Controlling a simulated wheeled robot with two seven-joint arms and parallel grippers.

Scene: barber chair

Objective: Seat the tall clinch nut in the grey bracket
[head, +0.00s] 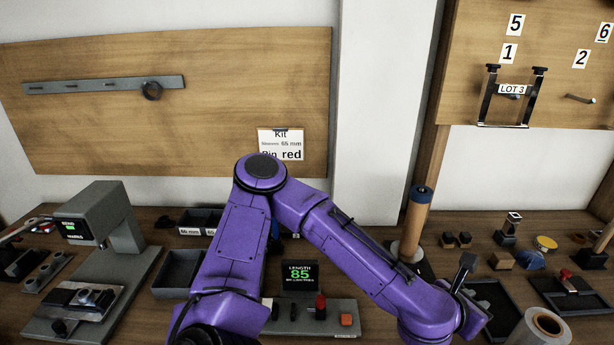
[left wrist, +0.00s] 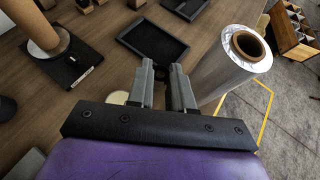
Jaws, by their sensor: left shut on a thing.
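My left gripper shows in the left wrist view (left wrist: 168,82), its two grey fingers close together on a small dark part (left wrist: 160,74). That part is mostly hidden by the fingers, and I cannot tell whether it is the tall clinch nut. It is above the bench near a black tray (left wrist: 152,37). In the head view my purple left arm reaches right and its fingertips are not clear. A grey metal piece (head: 72,301) lies on the bed of the grey press (head: 118,225) at the left; I cannot tell if it is the grey bracket. My right gripper is not in view.
A silver-wrapped roll (left wrist: 232,72) stands right of my left gripper. A brown post on a black base (head: 413,222) stands left of the tray. Several small parts stand at the right.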

